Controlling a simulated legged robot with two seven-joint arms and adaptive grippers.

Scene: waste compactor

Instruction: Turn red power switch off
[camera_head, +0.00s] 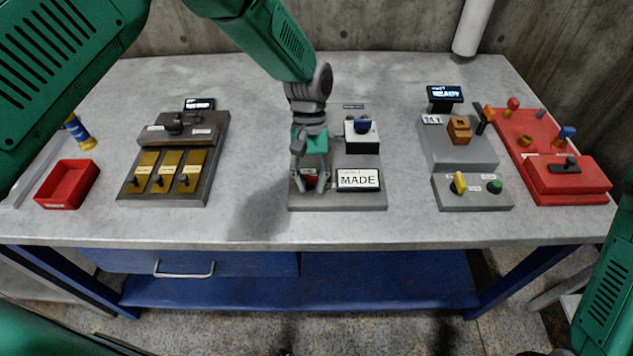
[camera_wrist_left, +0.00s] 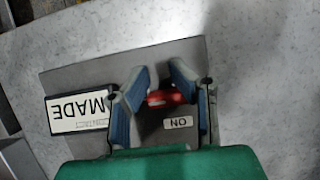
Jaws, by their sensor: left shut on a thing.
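The red power switch (camera_wrist_left: 165,97) shows in the left wrist view between the blue-padded fingers of my left gripper (camera_wrist_left: 158,92), beside a small label reading ON. In the head view my left gripper (camera_head: 311,182) points down over the front left part of the grey panel (camera_head: 340,203), and its fingers hide most of the switch (camera_head: 310,180). The gripper is shut on the switch. A white plate reading MADE (camera_head: 358,179) is to the right of the fingers. My right gripper is not in view.
A blue switch on a white box (camera_head: 362,130) stands behind the MADE plate. A panel with three brass plates (camera_head: 163,170) and a red tray (camera_head: 68,184) lie to the left. Grey (camera_head: 460,165) and red (camera_head: 567,185) control panels stand to the right. Bare table lies between panels.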

